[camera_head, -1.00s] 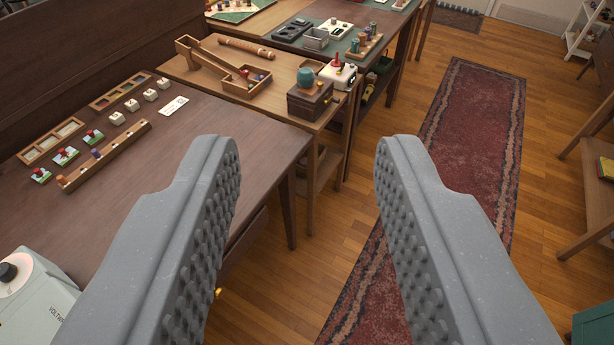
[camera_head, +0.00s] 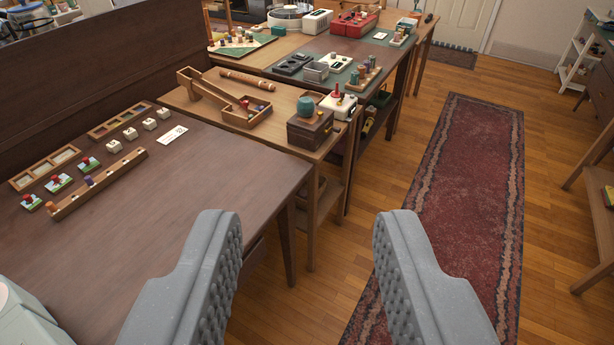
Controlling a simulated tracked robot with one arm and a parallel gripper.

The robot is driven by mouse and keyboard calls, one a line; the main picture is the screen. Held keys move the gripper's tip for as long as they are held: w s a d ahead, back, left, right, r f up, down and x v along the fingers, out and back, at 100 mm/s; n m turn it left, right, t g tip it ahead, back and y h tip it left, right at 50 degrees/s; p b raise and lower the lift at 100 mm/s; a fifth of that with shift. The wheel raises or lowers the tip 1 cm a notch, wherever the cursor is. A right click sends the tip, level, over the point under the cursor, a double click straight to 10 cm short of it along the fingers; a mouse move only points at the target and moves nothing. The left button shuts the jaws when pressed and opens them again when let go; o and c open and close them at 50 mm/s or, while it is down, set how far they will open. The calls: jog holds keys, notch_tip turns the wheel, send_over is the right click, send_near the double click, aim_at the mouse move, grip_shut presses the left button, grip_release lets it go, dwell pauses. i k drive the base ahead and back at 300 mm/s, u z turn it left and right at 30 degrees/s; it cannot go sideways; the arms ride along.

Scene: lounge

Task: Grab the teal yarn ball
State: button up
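A teal ball (camera_head: 305,106), which looks like the yarn ball, sits on top of a dark wooden box (camera_head: 310,130). The box stands near the front right corner of a light wooden table (camera_head: 277,138), beyond the dark table. My gripper (camera_head: 307,228) is open and empty, its two grey ridged fingers wide apart in the lower part of the view. It is well short of the ball, which appears above and between the fingers.
A dark table (camera_head: 215,182) with wooden trays and small blocks fills the left. A white device with a red top (camera_head: 338,104) stands right beside the box. A wooden ramp (camera_head: 205,90) lies left of it. A red rug (camera_head: 455,190) covers open floor at right.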

aim_at(305, 106)
jog(key=z, duration=0.3)
jog(key=i, duration=1.7)
jog(key=z, duration=0.05)
